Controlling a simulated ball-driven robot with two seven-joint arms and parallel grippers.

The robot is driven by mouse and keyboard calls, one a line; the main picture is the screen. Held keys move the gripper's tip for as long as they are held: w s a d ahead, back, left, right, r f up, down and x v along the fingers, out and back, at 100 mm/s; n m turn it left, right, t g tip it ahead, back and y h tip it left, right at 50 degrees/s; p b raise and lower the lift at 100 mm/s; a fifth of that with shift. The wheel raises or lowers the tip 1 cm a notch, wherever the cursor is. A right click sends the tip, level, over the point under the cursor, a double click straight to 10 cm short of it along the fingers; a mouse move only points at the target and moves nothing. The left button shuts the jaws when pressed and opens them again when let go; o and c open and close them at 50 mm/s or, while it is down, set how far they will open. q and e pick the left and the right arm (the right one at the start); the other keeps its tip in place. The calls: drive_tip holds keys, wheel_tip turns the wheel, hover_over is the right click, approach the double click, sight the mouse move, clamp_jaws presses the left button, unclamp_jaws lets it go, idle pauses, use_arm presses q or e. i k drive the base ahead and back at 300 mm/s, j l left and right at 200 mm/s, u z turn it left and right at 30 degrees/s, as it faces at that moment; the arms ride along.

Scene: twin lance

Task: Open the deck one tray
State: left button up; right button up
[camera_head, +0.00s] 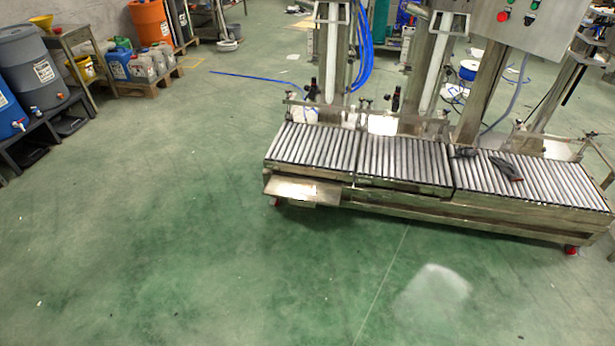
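A roller conveyor deck (405,163) in several sections runs across the right half of the head view. Below the front of its left section, a flat metal tray or shelf (295,188) juts out from the frame. No label shows which deck is deck one, and I cannot tell whether this piece is the tray of the task. Neither of my grippers is in view.
Metal columns (488,88) and a control box (535,22) with buttons stand behind the rollers. A dark object (506,168) lies on the right section. Barrels (30,65) and jugs stand at far left. The green floor (200,220) in front is clear.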

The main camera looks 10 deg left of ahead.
sight(301, 190)
drive_tip(key=i+j+z, duration=0.2)
drive_tip(key=i, duration=0.25)
drive_tip(key=i+j+z, duration=0.2)
drive_tip(key=i+j, duration=0.15)
drive_tip(key=j, duration=0.15)
drive_tip(key=i+j+z, duration=0.25)
drive_tip(key=i+j, duration=0.15)
drive_tip(key=i+j+z, duration=0.2)
drive_tip(key=i+j, duration=0.15)
drive_tip(key=j, duration=0.2)
drive_tip(key=i+j+z, duration=0.2)
drive_tip(key=j, duration=0.35)
drive_tip(key=i, duration=0.05)
